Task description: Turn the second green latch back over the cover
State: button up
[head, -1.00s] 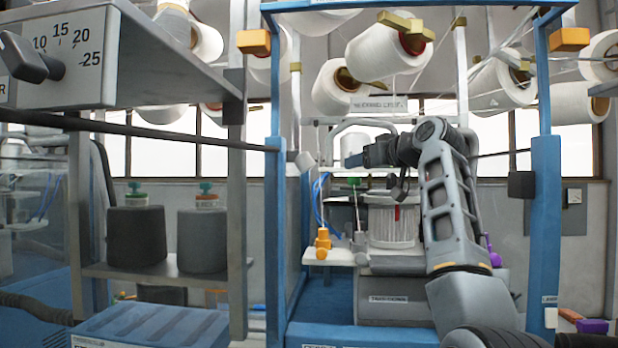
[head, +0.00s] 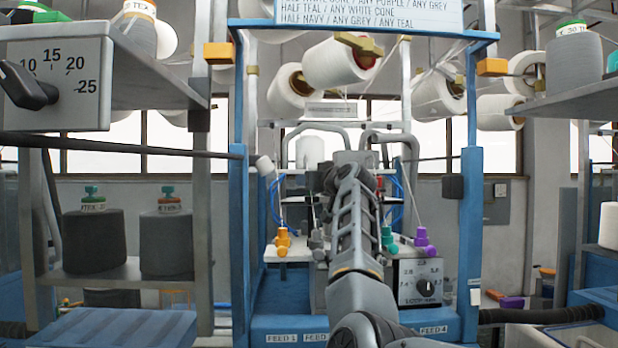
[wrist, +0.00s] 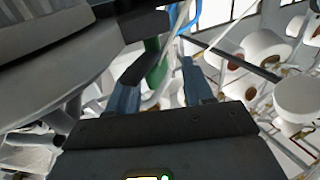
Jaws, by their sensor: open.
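A dark green upright piece (wrist: 154,62) shows in the wrist view between the two fingers of my gripper (wrist: 161,78); it may be a green latch, but I cannot tell which one. The fingers stand apart, and I cannot see them pressing on it. A large grey curved body (wrist: 50,85) fills the left of the wrist view; I cannot tell whether it is the cover. In the head view my arm runs up the middle of the blue-framed machine (head: 238,215). It hides my gripper and most of what lies behind it, and no latch shows clearly there.
Orange (head: 283,240), green (head: 388,238) and purple (head: 424,240) fittings stand on the machine's front ledges. A dial box (head: 420,282) is at the right of the arm. Shelves with yarn cones (head: 86,238) flank both sides. White cones (head: 336,62) hang overhead.

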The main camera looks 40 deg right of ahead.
jog(key=shift+w+d, duration=0.2)
jog(key=shift+w, duration=0.3)
jog(key=shift+c, duration=0.2)
grip_shut()
